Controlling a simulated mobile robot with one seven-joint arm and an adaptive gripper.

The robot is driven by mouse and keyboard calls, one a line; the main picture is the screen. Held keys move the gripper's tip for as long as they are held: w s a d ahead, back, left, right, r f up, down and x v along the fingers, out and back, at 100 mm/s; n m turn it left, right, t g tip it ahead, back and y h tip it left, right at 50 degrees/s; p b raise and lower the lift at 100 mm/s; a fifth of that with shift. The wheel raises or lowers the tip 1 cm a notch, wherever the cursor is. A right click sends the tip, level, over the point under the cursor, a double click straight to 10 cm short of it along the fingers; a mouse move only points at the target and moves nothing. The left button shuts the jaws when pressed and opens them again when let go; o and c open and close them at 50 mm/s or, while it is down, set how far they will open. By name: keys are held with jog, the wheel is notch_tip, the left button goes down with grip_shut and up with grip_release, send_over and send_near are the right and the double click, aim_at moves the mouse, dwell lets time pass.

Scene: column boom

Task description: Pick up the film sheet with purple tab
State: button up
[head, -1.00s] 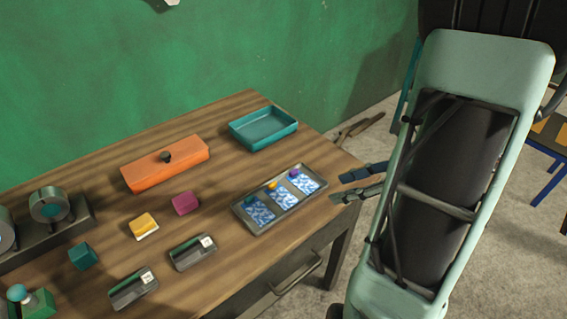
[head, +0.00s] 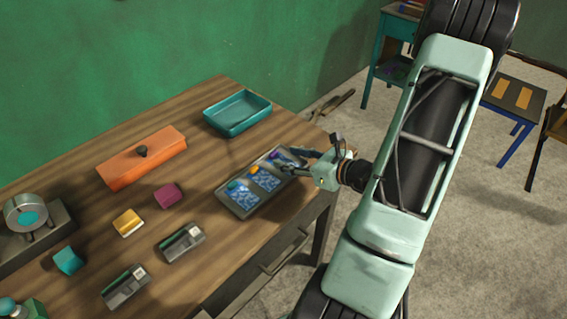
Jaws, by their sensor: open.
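The film sheet with the purple tab (head: 275,156) lies at the far right end of a grey tray (head: 240,213) on the wooden table. It is blue and white patterned, and my gripper partly covers it. A sheet with an orange tab (head: 265,180) lies in the middle of the tray, and one with a green tab (head: 242,200) lies at its near left end. My gripper (head: 292,160) is open, with its fingers over the right end of the tray, close to the purple-tab sheet. I cannot tell whether they touch it.
A teal tray (head: 237,115) stands behind the film tray. An orange box with a dark knob (head: 142,160), a magenta block (head: 168,195), a yellow block (head: 128,222) and two dark card-like devices (head: 181,243) stand to the left. The table (head: 215,278) is bare in front of the film tray.

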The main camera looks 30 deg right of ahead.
aim_at(275, 153)
jog(key=x, duration=0.5)
jog(key=shift+w+f+p, duration=0.1)
jog(key=shift+w+p, duration=0.2)
jog(key=shift+w, duration=0.15)
jog(key=c, duration=1.1)
jog(key=shift+r, duration=0.75)
jog(key=shift+c, duration=0.2)
jog(key=s+a+r+p, duration=0.1)
jog(key=s+r+p, duration=1)
jog(key=s, duration=0.2)
jog(key=shift+s+r, duration=0.35)
jog(key=shift+s, duration=0.05)
